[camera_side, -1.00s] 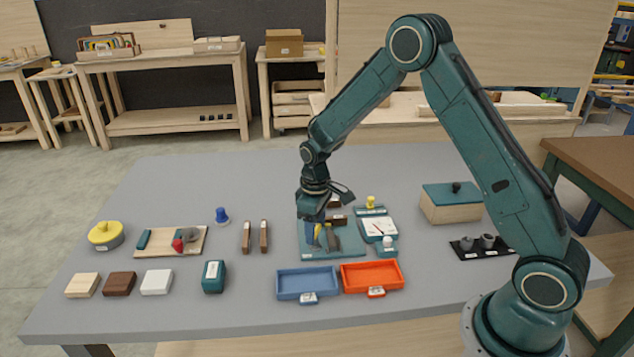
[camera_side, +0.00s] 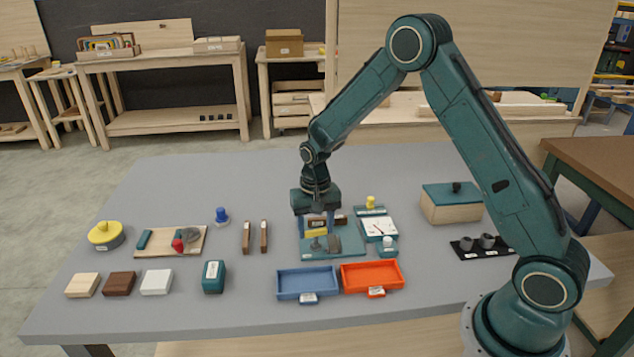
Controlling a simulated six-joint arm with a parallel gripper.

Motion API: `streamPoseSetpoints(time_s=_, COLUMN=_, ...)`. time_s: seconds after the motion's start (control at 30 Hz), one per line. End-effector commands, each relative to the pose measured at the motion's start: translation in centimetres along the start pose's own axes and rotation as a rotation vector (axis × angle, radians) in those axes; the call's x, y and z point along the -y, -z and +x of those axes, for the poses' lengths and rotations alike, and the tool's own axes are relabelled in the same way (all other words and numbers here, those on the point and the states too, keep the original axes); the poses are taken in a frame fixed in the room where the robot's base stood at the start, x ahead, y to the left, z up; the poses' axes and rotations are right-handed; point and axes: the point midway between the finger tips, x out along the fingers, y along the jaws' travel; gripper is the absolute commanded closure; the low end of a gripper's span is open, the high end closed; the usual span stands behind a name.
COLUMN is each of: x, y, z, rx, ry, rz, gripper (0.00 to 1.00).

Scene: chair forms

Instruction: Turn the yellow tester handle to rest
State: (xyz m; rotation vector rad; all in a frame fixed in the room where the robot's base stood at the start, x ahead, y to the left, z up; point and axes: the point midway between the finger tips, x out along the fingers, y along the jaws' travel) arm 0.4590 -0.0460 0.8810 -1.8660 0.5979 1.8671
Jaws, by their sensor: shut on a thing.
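The yellow tester handle (camera_side: 316,233) is on the teal tester base (camera_side: 352,250), right of the table's middle. It now shows as a short yellow bar lying across the picture. My gripper (camera_side: 317,228) points down over it and is shut on it, with one blue finger towards each end. The fingers hide part of the handle. Grey metal parts of the tester (camera_side: 325,244) stand just in front of the handle. A white dial with a red needle (camera_side: 379,228) lies to the right of the base.
A blue tray (camera_side: 308,293) and an orange tray (camera_side: 372,288) sit close in front of the tester. A lidded box (camera_side: 452,205) stands to the right. Two brown bars (camera_side: 255,237) stand to the left. The table behind the tester is clear.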

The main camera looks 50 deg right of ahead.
Motion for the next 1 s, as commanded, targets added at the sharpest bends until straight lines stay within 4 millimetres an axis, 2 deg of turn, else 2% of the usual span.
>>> streamPoseSetpoints(time_s=0.3, x=0.03, y=0.08, z=-0.09, rx=-0.003, ry=0.001, rz=0.154, gripper=0.68)
streamPoseSetpoints(time_s=0.83, x=0.02, y=0.1, z=-0.1, rx=-0.003, ry=0.001, rz=0.184, gripper=0.68)
streamPoseSetpoints(time_s=0.87, x=0.02, y=0.1, z=-0.1, rx=-0.003, ry=0.001, rz=0.184, gripper=0.4)
streamPoseSetpoints(time_s=0.93, x=0.02, y=0.09, z=-0.08, rx=-0.003, ry=0.001, rz=0.183, gripper=0.26)
streamPoseSetpoints(time_s=1.0, x=0.01, y=0.08, z=-0.07, rx=-0.002, ry=0.001, rz=0.183, gripper=0.24)
